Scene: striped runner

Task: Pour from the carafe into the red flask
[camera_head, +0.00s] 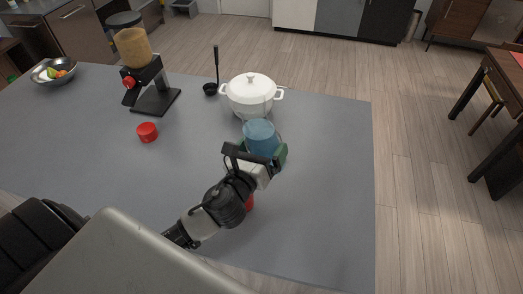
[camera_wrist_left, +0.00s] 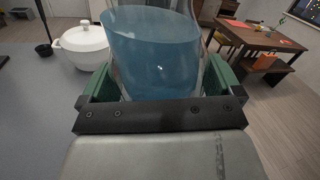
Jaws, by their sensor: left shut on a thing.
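The carafe (camera_head: 259,135) is clear and holds blue liquid. My left gripper (camera_head: 264,151) is shut on it above the grey table, with its green fingers on either side. In the left wrist view the carafe (camera_wrist_left: 152,50) fills the middle between the green fingers, and its blue liquid surface looks slanted against the gripper. A red thing (camera_head: 249,203), perhaps the red flask, shows only as a small part beside my left forearm; the arm hides the rest. My right gripper is not in view.
A short red object (camera_head: 147,132), a coffee grinder (camera_head: 140,70) and a fruit bowl (camera_head: 53,72) are further left. The grey table (camera_head: 325,190) is clear on the right.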

